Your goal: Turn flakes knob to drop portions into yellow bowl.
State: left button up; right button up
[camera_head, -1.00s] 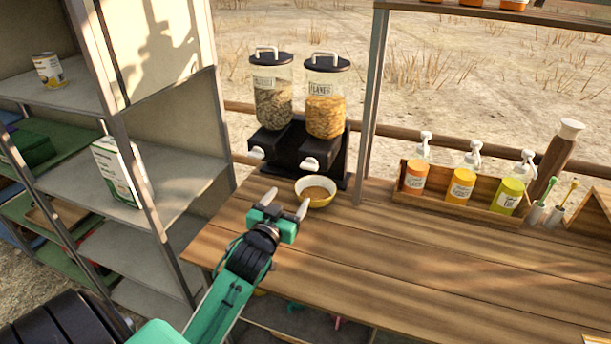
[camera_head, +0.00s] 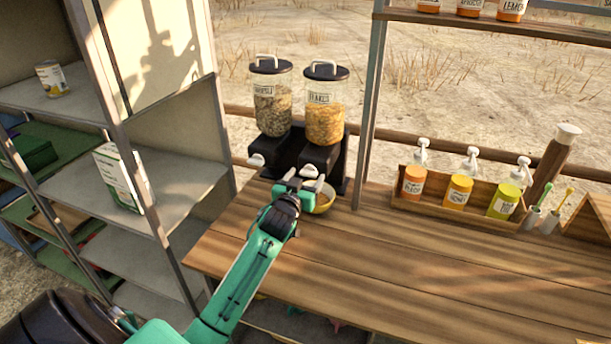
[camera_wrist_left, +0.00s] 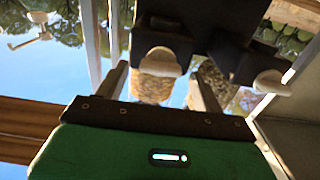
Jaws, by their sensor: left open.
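The flakes dispenser (camera_head: 325,112) is a clear jar of orange flakes with a dark lid on a black stand. Its white knob (camera_head: 309,170) faces me. My left gripper (camera_head: 304,181) is open right in front of this knob. In the left wrist view, the flakes knob (camera_wrist_left: 160,63) appears between the two open fingertips (camera_wrist_left: 158,72); I cannot tell whether they touch it. The yellow bowl (camera_head: 326,203) sits on the table below the knob, partly hidden by the gripper, which also hides its contents. My right gripper is not in view.
A muesli-like dispenser (camera_head: 271,108) with its own white knob (camera_head: 256,160) stands just left. A grey shelf (camera_head: 180,176) stands left. The table's front middle (camera_head: 400,265) is clear.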

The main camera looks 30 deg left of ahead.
pick_arm(q)
jog(key=shift+w, duration=0.25)
jog(key=c, duration=1)
jog(key=shift+m, duration=0.3)
jog(key=m+p, duration=0.1)
jog(key=m, duration=0.2)
jog(key=shift+r, duration=0.1)
jog(key=m+p, duration=0.1)
jog(key=m, duration=0.3)
jog(key=shift+m+p, duration=0.3)
jog(key=m+p, duration=0.1)
jog(key=m, duration=0.3)
jog(key=shift+d, duration=0.15)
jog(key=shift+f+m+p, duration=0.15)
jog(key=shift+m+p, duration=0.05)
jog(key=shift+m, duration=1.15)
jog(key=shift+f+m+p, duration=0.15)
jog(key=shift+m, duration=1.2)
